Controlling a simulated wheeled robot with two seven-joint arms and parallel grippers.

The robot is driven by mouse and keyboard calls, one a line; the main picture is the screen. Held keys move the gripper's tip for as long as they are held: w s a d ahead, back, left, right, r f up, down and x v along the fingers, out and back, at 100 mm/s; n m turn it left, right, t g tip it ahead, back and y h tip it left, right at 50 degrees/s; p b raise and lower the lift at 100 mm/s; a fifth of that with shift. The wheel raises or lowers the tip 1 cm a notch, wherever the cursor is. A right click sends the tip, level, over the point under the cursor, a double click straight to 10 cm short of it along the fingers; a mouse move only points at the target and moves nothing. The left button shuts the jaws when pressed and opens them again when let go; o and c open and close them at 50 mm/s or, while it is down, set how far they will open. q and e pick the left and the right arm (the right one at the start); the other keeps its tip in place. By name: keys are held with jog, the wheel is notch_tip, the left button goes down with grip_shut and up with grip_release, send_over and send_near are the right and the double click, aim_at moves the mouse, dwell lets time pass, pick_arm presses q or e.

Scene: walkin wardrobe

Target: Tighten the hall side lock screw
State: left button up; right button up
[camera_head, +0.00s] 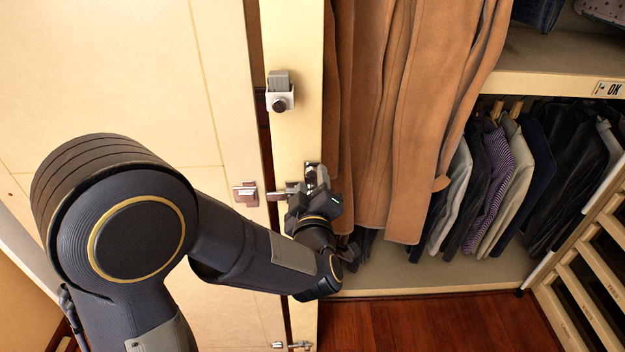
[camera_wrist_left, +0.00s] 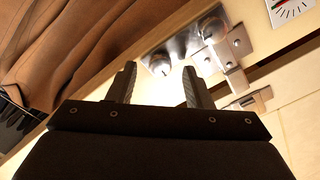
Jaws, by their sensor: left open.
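A metal lock plate (camera_wrist_left: 182,50) is fixed to the pale door post. It carries a round screw-like head (camera_wrist_left: 160,66), a second round metal part (camera_wrist_left: 212,27) and a latch bar (camera_wrist_left: 228,66). My left gripper (camera_wrist_left: 160,78) is open, its two fingers pointing at the plate, with the screw-like head appearing between the fingertips. I cannot tell whether they touch it. In the head view my left gripper (camera_head: 314,183) is at the post and hides most of the plate; the latch bar (camera_head: 280,194) shows beside it. My right gripper is not in view.
Another lock with a dark knob (camera_head: 280,102) is higher on the post. A catch (camera_head: 246,193) sits on the pale door (camera_head: 110,70) at left. Brown coats (camera_head: 400,110) hang close right of my gripper. A white label (camera_wrist_left: 284,10) with red and black marks is near the plate.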

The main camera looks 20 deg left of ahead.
pick_arm(q)
jog(key=shift+w+a, duration=0.15)
jog(key=shift+w, duration=0.3)
jog(key=shift+c, duration=0.5)
jog(key=c, duration=0.9)
